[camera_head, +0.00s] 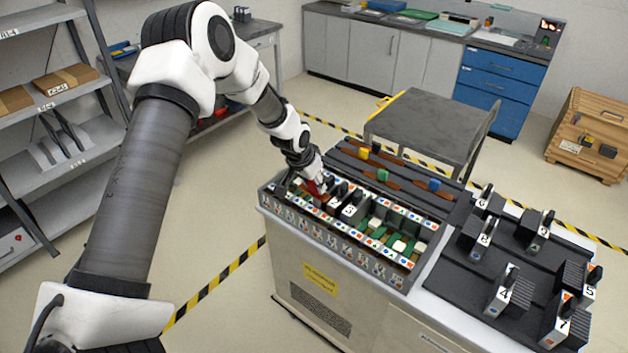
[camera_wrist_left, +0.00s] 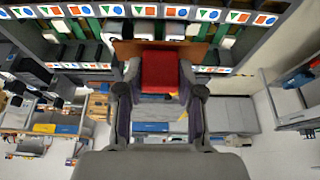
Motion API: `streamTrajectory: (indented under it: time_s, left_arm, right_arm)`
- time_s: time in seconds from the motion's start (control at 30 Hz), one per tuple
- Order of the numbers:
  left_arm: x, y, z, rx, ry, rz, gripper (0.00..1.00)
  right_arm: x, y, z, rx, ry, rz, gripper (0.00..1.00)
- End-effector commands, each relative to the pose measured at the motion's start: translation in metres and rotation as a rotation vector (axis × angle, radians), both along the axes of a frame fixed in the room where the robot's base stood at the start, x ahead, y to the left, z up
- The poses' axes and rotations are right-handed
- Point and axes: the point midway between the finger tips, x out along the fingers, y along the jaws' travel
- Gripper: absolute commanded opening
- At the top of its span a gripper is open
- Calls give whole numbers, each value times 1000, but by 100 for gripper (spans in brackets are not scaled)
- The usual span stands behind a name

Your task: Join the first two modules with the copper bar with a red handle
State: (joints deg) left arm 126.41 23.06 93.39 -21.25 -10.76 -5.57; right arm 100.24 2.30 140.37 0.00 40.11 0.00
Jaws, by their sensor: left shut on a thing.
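My left gripper (camera_head: 314,187) is shut on the red handle (camera_wrist_left: 160,72) of a copper bar (camera_wrist_left: 125,47). The bar lies crosswise beyond the fingers in the left wrist view. In the head view the gripper is low over the left end of the slotted rack (camera_head: 330,236), and the red handle (camera_head: 313,188) shows at its fingertips. Dark modules (camera_head: 341,191) stand in the rack's left part beside the gripper; one white face (camera_head: 349,211) shows near them. The gripper hides part of this area. I cannot tell whether the bar touches the modules. My right gripper is not in view.
Bars with yellow (camera_head: 363,153), green (camera_head: 383,175) and blue (camera_head: 434,185) handles lie on the tray behind the rack. Several numbered modules stand on the dark top (camera_head: 470,268) at right. The rack's right slots (camera_head: 400,246) show green boards. A grey cart (camera_head: 430,120) stands behind.

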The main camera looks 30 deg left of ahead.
Motion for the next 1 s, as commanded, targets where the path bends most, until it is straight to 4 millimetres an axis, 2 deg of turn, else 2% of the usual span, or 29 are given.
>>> streamTrajectory:
  time_s: [1.0]
  left_arm:
    - [0, 0, -86, 0, -1, 1, 1]
  right_arm:
    - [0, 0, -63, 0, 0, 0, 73]
